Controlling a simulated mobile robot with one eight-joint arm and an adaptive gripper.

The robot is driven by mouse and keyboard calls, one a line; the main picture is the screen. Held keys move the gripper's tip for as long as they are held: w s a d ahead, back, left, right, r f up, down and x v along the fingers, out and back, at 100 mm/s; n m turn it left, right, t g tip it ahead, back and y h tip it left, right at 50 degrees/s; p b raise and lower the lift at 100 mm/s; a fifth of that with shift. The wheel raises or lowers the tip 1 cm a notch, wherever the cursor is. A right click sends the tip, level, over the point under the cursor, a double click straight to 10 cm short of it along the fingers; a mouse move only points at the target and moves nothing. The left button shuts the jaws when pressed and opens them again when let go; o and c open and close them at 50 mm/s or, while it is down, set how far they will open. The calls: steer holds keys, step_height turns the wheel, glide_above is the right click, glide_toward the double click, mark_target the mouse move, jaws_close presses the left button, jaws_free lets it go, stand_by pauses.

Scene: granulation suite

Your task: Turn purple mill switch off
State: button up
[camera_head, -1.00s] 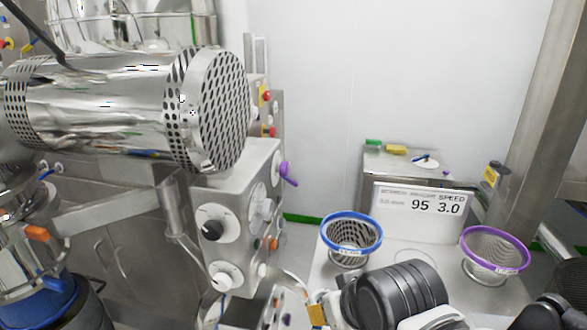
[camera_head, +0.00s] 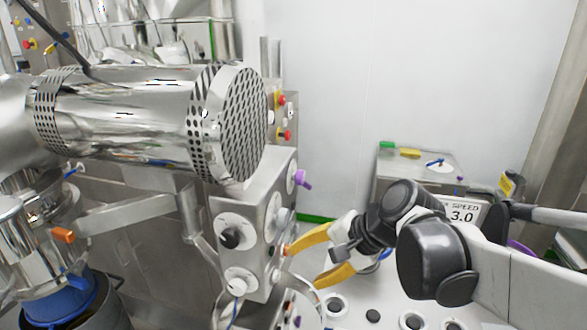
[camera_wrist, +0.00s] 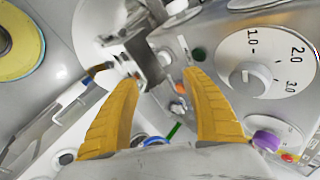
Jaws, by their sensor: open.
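The purple switch (camera_head: 302,180) sticks out from a round white plate on the upper right side of the steel mill control box (camera_head: 243,195). In the wrist view the purple knob (camera_wrist: 267,141) is at the lower right, on a white dial plate. My gripper (camera_head: 303,267) has yellow fingers, spread apart and empty. It is below and slightly right of the purple switch, beside the lower side of the box, and apart from the switch. In the wrist view my gripper (camera_wrist: 160,76) has the purple knob outside its right finger.
Black (camera_head: 230,237) and white (camera_head: 237,285) knobs sit on the box front. An orange button (camera_head: 277,247) is near my upper finger. A large perforated steel cylinder (camera_head: 150,120) overhangs the box. The wall behind is clear.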

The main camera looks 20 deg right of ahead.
steer(key=w+d+r+m+t+y+p, duration=0.1)
steer(key=w+d+r+m+y+p, duration=0.15)
steer(key=w+r+m+y, duration=0.45)
steer(key=m+t+y+p, duration=0.1)
steer(key=m+t+y, duration=0.1)
steer(key=m+y, duration=0.1)
glide_toward(303, 178)
steer(key=b+x, duration=0.1)
steer(key=x, duration=1)
steer(key=shift+w, duration=0.15)
steer(key=c, duration=1.2)
